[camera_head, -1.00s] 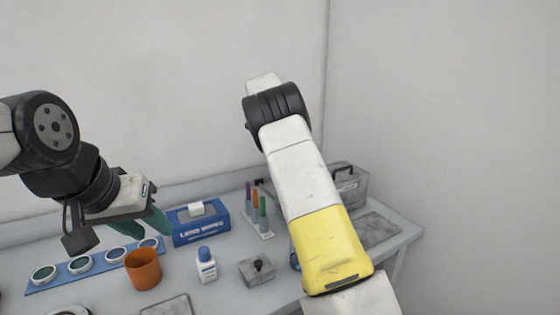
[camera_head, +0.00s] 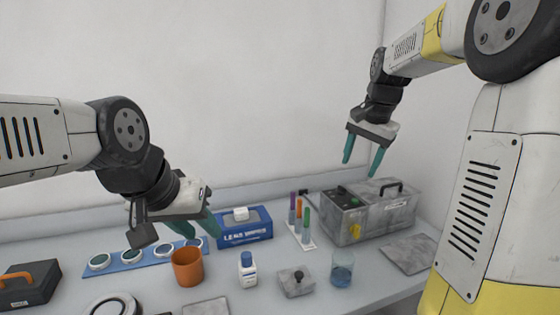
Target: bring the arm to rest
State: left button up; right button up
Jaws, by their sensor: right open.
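My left gripper (camera_head: 194,232) is at the left, low over the back of the bench. Its teal fingers are apart, with nothing seen between them. Its fingertips show behind an orange cup (camera_head: 187,268); I cannot tell their exact height above the bench. My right gripper (camera_head: 362,168) hangs in the air at the upper right, fingers pointing down. It is open and empty, above and clear of a grey metal instrument box (camera_head: 370,222). My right arm comes in from the right edge and hides the right side of the scene.
On the bench (camera_head: 395,290) stand a blue wipes box (camera_head: 243,234), a rack of coloured tubes (camera_head: 301,236), a white bottle (camera_head: 248,270), a knobbed metal block (camera_head: 297,283), a glass beaker (camera_head: 342,270), a blue lens strip (camera_head: 128,262) and a black case (camera_head: 28,286).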

jog(key=s+a+f+n+t, duration=0.1)
jog(key=s+a+f+n, duration=0.1)
jog(key=s, duration=0.9)
jog(key=s+a+f+n+t+y, duration=0.1)
jog(key=s+a+n, duration=0.3)
jog(key=s, duration=0.8)
jog(key=shift+s+a+f+n+t, duration=0.2)
jog(key=shift+a+f+n+t, duration=0.2)
jog(key=shift+n, duration=0.8)
